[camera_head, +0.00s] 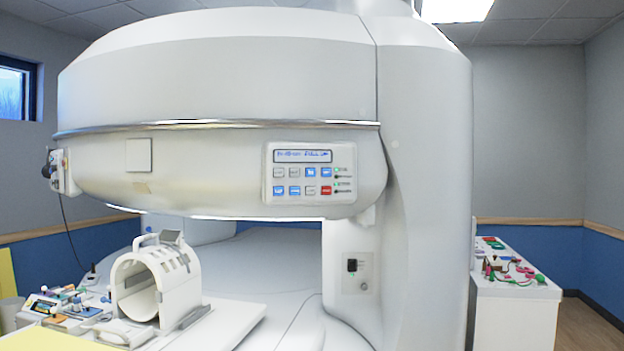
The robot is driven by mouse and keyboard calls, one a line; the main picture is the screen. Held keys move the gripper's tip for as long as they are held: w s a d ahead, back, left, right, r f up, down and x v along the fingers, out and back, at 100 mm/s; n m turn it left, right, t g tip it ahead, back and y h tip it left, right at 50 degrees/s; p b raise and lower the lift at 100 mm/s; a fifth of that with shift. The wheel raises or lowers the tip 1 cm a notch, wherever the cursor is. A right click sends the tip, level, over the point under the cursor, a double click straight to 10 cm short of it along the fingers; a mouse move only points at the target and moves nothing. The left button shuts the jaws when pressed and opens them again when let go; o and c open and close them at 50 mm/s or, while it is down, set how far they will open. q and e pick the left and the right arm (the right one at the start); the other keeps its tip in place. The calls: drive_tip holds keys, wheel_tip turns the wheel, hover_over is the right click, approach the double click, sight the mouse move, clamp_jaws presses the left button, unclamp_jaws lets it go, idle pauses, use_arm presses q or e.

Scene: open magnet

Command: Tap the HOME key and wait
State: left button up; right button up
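A control panel (309,173) is set in the front of the large white scanner (220,80), right of the picture's middle. It has a lit display (303,156) with blue text too small to read. Below the display are two rows of small keys, some blue, some grey and one red key (326,190) at the lower right. The key labels are too small to read, so I cannot tell which is HOME. Small indicator lights (338,183) sit beside the keys, some green. Neither of my grippers is in view.
A white ring-shaped coil (143,285) stands on the patient table (225,325) at lower left. A side surface at far left holds small instruments (55,305). A white cabinet (515,315) with coloured leads (510,268) stands at right. Nothing blocks the panel's front.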

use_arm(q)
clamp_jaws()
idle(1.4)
